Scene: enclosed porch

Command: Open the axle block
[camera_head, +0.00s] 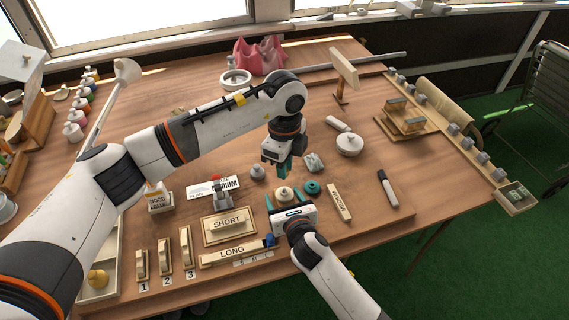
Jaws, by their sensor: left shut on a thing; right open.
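My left gripper (276,164) points down over the middle of the table. Its fingers are close together on something small that I cannot make out. My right gripper (291,200) is low at the front, open, with its fingers pointing away from me at a round cream piece (285,193). I cannot tell whether it touches that piece. I cannot tell which piece is the axle block.
Blocks labelled SHORT (228,224) and LONG (232,252) lie at the front left, beside numbered wooden pieces (164,256). A stacked wooden piece (405,118) is farther back. The right front tabletop is mostly clear.

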